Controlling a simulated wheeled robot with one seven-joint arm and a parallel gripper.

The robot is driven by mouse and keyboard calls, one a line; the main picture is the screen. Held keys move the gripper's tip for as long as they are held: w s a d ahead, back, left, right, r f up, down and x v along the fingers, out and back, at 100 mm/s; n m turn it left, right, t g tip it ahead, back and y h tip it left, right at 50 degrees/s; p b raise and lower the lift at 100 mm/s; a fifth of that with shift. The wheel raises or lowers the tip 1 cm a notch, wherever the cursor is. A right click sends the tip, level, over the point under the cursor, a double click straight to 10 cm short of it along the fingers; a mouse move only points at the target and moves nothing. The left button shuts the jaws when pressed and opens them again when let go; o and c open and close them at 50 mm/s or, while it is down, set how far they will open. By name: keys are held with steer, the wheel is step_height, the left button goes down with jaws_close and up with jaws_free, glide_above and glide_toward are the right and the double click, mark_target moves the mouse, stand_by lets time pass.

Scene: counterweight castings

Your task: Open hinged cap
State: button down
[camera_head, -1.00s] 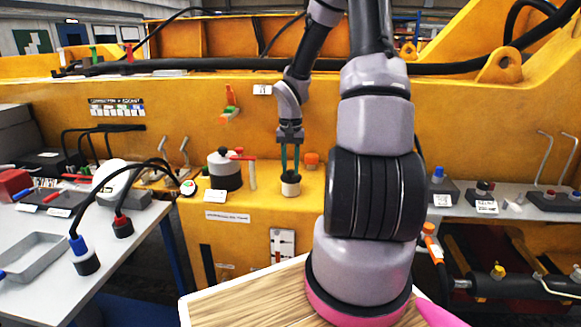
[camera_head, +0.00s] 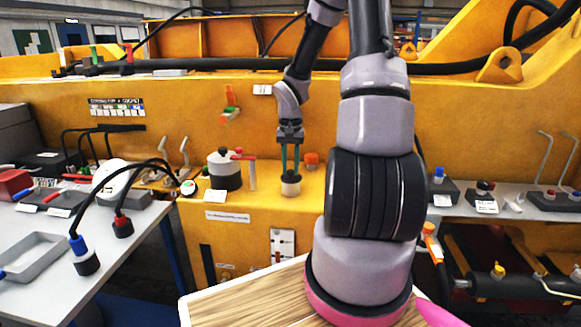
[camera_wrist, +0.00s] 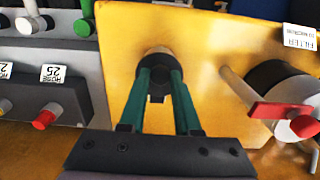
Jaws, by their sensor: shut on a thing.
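A small round filler neck (camera_head: 290,189) with a pale body and a dark top stands on the yellow ledge; I take the dark part at its top to be the hinged cap. My gripper (camera_head: 290,172) points down at it with two green fingers. In the wrist view my gripper (camera_wrist: 158,90) has its fingertips shut on the dark cap (camera_wrist: 157,97), with the pale rim of the neck (camera_wrist: 154,58) just beyond. The fingers hide part of the cap, and its hinge and exact tilt cannot be made out.
A grey and black filter canister (camera_head: 224,170) with a red lever (camera_head: 240,156) stands to the left; the lever also shows close in the wrist view (camera_wrist: 285,110). An orange knob (camera_head: 311,159) is just behind right. A grey table (camera_head: 130,240) with fittings is at left.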

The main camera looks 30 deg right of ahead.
steer(key=shift+d, duration=0.1)
stand_by(0.3)
steer(key=shift+w+d+r+g+y, duration=0.35)
steer(key=shift+w+r+g+y, duration=0.25)
steer(key=shift+g, duration=0.4)
steer(key=shift+w+d+r+g+y, duration=0.4)
steer(key=shift+g+y, duration=0.3)
steer(key=shift+g, duration=0.3)
steer(key=shift+a, duration=0.1)
steer(key=c, duration=0.6)
jaws_free()
steer(key=v, duration=1)
steer(key=shift+w+r, duration=0.15)
steer(key=shift+r, duration=0.2)
